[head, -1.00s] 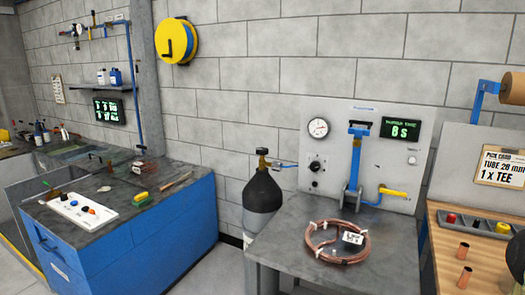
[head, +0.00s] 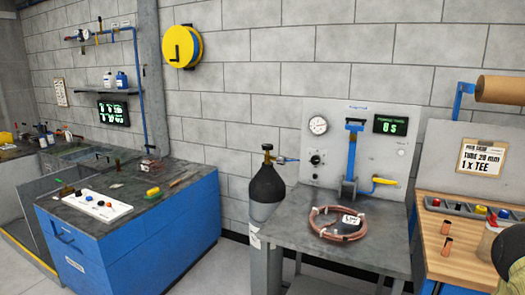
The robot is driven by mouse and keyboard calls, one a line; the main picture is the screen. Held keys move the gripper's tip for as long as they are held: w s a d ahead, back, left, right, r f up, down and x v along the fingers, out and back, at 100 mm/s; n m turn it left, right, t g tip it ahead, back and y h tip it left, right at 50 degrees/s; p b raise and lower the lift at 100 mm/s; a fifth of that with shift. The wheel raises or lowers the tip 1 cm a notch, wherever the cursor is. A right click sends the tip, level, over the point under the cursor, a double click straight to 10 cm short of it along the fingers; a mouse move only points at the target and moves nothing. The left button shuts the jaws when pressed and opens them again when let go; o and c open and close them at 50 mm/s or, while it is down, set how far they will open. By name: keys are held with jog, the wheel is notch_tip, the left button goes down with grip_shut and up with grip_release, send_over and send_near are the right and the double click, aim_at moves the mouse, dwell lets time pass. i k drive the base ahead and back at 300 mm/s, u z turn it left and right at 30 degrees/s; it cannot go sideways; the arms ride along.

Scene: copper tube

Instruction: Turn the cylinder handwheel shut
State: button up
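The gas cylinder (head: 268,187), black on top and light grey below, stands upright beside the left end of the grey bench. Its brass valve carries a small dark handwheel (head: 267,147) at the very top. A thin blue line (head: 286,160) runs from the valve to the right, toward the test panel. The handwheel is too small here to tell how far it is turned. My gripper is not in view, and nothing touches the handwheel.
A bench (head: 300,235) bears a tagged copper coil (head: 328,233), with a gauge panel (head: 335,140) behind. A blue cabinet (head: 135,240) stands left, a wooden bench (head: 450,255) right. Floor shows left of the cylinder. A dark shape at the lower right is unclear.

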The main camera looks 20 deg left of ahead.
aim_at(267, 147)
jog(key=u, duration=1.35)
jog(key=i, duration=0.5)
jog(key=z, duration=0.25)
